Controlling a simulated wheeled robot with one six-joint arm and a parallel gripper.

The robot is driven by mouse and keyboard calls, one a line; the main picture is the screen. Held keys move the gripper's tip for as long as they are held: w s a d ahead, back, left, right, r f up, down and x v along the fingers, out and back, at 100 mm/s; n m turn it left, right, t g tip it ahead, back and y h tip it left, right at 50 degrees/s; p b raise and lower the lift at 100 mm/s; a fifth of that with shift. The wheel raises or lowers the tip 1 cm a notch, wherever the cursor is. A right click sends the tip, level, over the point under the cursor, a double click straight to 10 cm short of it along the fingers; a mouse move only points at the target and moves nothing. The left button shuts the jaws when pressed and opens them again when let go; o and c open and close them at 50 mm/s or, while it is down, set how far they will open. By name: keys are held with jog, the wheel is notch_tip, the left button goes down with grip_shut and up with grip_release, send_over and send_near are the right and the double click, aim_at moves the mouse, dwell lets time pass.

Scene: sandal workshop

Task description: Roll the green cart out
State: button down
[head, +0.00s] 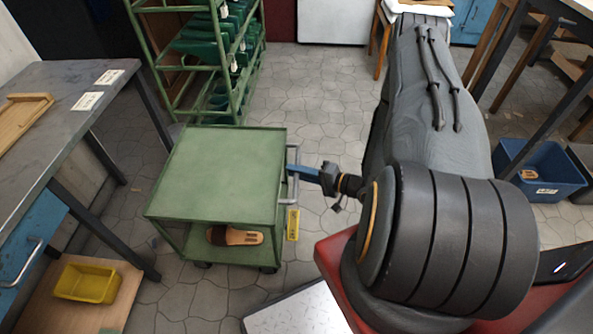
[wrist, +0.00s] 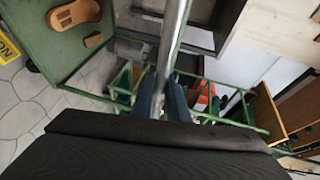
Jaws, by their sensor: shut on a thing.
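The green cart (head: 222,172) stands on the tiled floor left of my arm, with a flat, empty top. Its grey metal handle (head: 293,190) is on the right side. My gripper (head: 292,170), with blue fingers, is shut on this handle near its far end. In the wrist view the handle bar (wrist: 176,40) runs between the two blue fingers (wrist: 163,92). A brown sandal (head: 235,236) lies on the cart's lower shelf, and it also shows in the wrist view (wrist: 74,14).
A green rack (head: 160,62) with green items stands close behind the cart. A grey workbench (head: 62,100) is at left, with a yellow bin (head: 87,283) below it. A blue bin (head: 540,170) is at right. Tiled floor is clear between rack and my arm.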

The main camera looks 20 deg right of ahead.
jog(key=c, duration=1.7)
grip_release()
jog(key=shift+c, duration=0.2)
jog(key=shift+d, duration=0.1)
jog(key=v, duration=0.7)
jog(key=shift+s+d, duration=0.2)
jog(key=shift+s, duration=0.1)
jog(key=shift+r, duration=0.1)
